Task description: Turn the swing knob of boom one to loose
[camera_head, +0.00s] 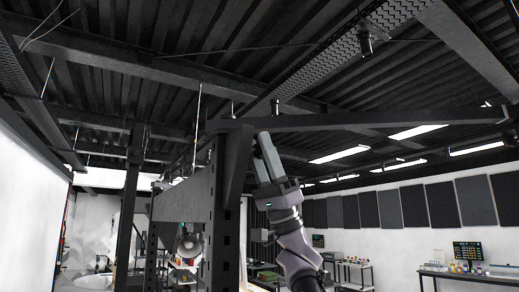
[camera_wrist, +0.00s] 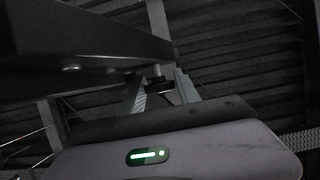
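A long dark boom (camera_head: 385,119) runs right from the top of a dark post (camera_head: 222,215). In the wrist view the boom (camera_wrist: 75,35) fills the upper left. A small dark knob-like part (camera_wrist: 157,82) hangs under its edge; I cannot read its setting. My gripper (camera_head: 262,138) points up at the boom's underside near the post. In the wrist view my gripper (camera_wrist: 160,84) has its two fingers apart, one on each side of the small part. I cannot tell whether they touch it. The knob is not visible in the head view.
A dark angled brace (camera_head: 235,165) and a grey gusset plate (camera_head: 185,200) sit left of my gripper. Ceiling beams (camera_head: 180,70) run overhead. A workbench (camera_head: 470,275) with a screen stands far right. The space right of my arm under the boom is clear.

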